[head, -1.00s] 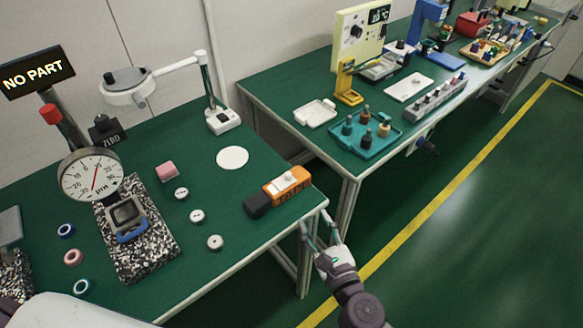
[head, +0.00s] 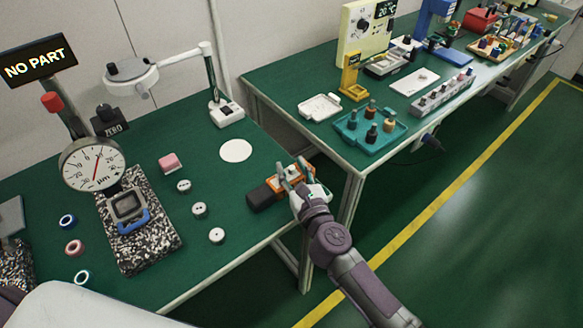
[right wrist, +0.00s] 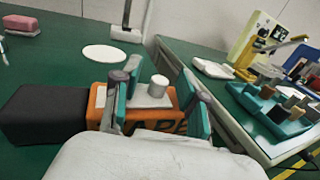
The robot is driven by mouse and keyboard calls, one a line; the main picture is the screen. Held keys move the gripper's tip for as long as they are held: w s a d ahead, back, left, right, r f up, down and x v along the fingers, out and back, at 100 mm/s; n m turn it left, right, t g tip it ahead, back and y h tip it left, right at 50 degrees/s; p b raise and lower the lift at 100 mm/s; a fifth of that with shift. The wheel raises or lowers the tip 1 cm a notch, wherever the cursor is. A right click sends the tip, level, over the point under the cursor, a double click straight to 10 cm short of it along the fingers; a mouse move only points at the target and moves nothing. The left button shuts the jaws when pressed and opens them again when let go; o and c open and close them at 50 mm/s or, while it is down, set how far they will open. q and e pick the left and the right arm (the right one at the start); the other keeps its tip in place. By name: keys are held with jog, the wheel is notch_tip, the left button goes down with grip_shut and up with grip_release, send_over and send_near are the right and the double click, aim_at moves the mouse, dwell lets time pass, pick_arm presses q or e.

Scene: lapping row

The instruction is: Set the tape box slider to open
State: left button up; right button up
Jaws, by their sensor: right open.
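The tape box (head: 266,193) is orange with a dark block at its left end and lies near the right corner of the near green table. In the right wrist view its orange body (right wrist: 97,104) carries a light grey plate (right wrist: 148,101) with a short white knob (right wrist: 159,84) on top. My right gripper (head: 291,167) is over the box, partly hiding it in the head view. Its fingers are open, one on each side of the knob, with gaps visible in the right wrist view (right wrist: 160,70). My left gripper is not in view.
A dial gauge (head: 92,165) stands on a speckled base at the left, with several small round parts nearby. A white disc (head: 236,150) lies behind the box. The second table, with a teal tray (head: 345,132), is beyond a gap at the right.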

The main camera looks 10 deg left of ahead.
jog(key=shift+w+a, duration=0.2)
jog(key=shift+w, duration=0.05)
grip_shut()
jog(key=shift+d, duration=0.1)
